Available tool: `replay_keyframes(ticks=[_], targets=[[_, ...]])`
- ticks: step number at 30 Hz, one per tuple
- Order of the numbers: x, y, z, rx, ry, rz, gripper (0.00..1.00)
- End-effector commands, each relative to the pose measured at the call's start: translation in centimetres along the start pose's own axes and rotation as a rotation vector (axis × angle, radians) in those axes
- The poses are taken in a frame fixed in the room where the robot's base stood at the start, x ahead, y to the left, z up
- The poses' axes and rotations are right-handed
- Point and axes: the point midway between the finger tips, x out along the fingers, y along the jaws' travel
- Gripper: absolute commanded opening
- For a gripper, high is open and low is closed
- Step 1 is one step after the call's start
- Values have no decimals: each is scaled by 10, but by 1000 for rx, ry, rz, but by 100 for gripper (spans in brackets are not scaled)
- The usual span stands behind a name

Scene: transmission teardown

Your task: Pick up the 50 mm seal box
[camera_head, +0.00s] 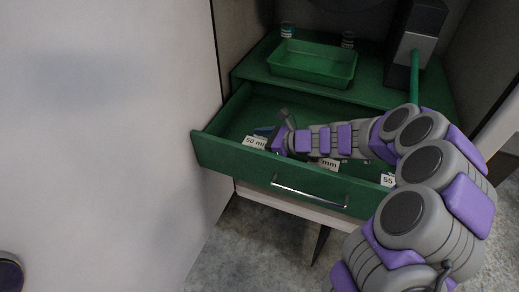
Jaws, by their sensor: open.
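A white label reading "50 m…" (255,142) stands at the front left of the open green drawer (222,152). A small blue item (264,130) shows just behind this label, partly hidden; I cannot tell for sure that it is the 50 mm seal box. My gripper (278,127) is open, inside the drawer's left part, right beside the blue item and the label. My arm reaches in from the right and hides much of the drawer's inside. I cannot tell whether the gripper touches anything.
More labels, one ending in "mm" (328,164) and one reading "55" (388,180), stand along the drawer front. A green tray (312,64) and small jars (287,30) sit on the green top behind. A white panel (110,130) closes off the left side.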

Motion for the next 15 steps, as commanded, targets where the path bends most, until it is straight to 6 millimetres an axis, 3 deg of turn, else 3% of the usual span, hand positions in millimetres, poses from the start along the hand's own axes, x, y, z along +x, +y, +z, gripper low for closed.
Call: replay_keyframes(ticks=[3, 15], targets=[[0, 0, 0, 0, 1, 1, 92], [0, 0, 0, 0, 1, 1, 53]])
